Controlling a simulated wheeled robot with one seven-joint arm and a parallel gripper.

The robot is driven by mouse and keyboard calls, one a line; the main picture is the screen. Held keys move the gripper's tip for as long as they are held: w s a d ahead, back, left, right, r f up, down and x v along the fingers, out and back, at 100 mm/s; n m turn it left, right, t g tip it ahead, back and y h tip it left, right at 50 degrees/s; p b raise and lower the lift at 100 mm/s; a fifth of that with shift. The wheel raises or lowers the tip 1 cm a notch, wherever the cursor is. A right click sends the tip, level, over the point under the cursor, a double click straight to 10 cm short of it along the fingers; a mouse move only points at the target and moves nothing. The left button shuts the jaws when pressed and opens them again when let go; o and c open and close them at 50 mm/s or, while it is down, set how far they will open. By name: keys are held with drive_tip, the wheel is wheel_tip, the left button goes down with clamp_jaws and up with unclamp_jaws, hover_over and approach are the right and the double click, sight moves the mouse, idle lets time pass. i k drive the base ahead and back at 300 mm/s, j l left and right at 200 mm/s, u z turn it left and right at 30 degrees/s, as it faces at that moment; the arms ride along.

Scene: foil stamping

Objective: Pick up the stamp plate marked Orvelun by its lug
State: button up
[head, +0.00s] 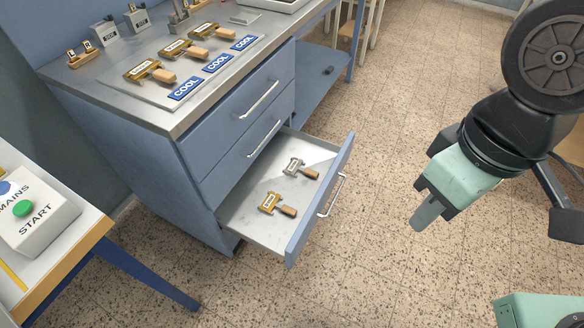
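Several small stamp plates with wooden lugs are in view; their lettering is too small to read, so I cannot tell which is Orvelun. On the bench top, three brass plates lie in a row: near (141,69), middle (174,47) and far (203,30). Each has a blue COOL sign beside it. My gripper (428,215) hangs over the floor, right of the drawer and apart from every plate. Its finger opening is hidden by the viewing angle.
The blue cabinet (215,150) has two shut drawers above the open one. The drawer front (322,200) juts over the speckled floor (370,260). Floor between drawer and gripper is clear.

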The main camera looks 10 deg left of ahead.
sight(271, 202)
drive_tip(key=i+l, duration=0.25)
drive_tip(key=i, duration=0.25)
drive_tip(key=i+l, duration=0.25)
drive_tip(key=i, duration=0.25)
drive_tip(key=u, duration=0.45)
drive_tip(key=i+l+u, duration=0.1)
drive_tip(key=u, duration=0.3)
drive_tip(key=i+u, duration=0.1)
drive_tip(key=u, duration=0.35)
drive_tip(key=l+u, duration=0.15)
drive_tip(key=u, duration=0.3)
